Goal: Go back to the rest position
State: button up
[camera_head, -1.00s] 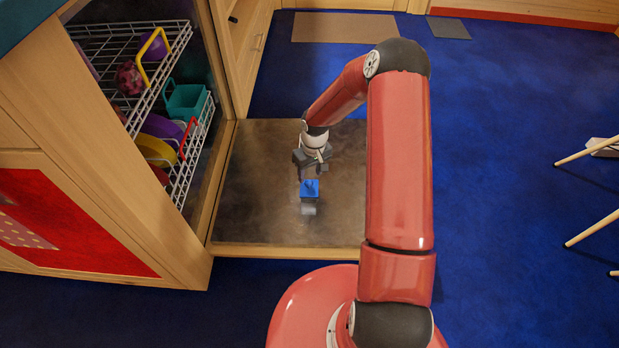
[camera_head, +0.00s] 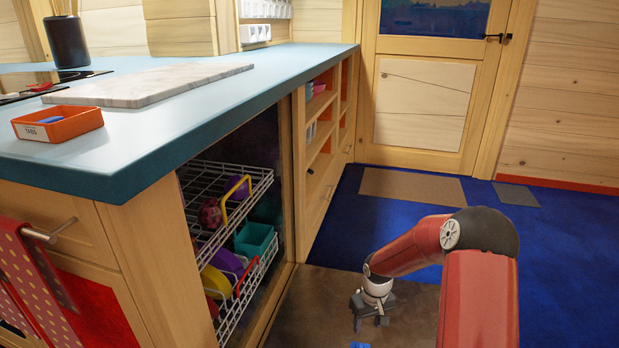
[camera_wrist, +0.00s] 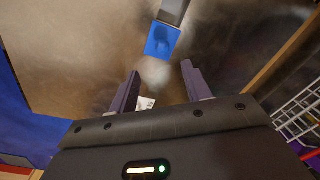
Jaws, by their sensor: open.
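My gripper (camera_head: 370,310) is at the lower right of the head view, low over a brown metallic panel (camera_head: 318,285). In the wrist view my gripper (camera_wrist: 160,82) is open, with its two dark fingers apart and nothing between them. A blue piece (camera_wrist: 162,40) with a grey part behind it lies beyond the fingertips, apart from them. Only the top edge of the blue piece (camera_head: 360,345) shows at the bottom of the head view.
A wire rack (camera_head: 225,178) with colourful dishes stands inside the open cabinet, left of my gripper. Above it, a blue counter (camera_head: 150,120) carries an orange tray (camera_head: 80,125) and a marble board (camera_head: 150,85). Blue floor (camera_head: 420,285) is open toward the door (camera_head: 425,90).

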jog(key=s+r+m+t+h+p, duration=0.1)
jog(key=s+r, duration=0.4)
jog(key=r, duration=0.8)
jog(key=s+r+t+h+p, duration=0.1)
jog(key=s+r, duration=0.4)
jog(key=r, duration=0.7)
jog(key=s+a+r+m+t+p, duration=0.1)
jog(key=s+r, duration=0.5)
jog(key=s, duration=0.3)
jog(key=s+a+r+m+t+y+p, duration=0.1)
jog(key=s+a+r+t, duration=0.1)
jog(key=s+r, duration=0.3)
jog(key=s, duration=0.4)
jog(key=shift+s+r+t+y, duration=0.25)
jog(key=shift+r+t+y, duration=0.05)
jog(key=shift+r, duration=0.05)
jog(key=shift+c, duration=0.2)
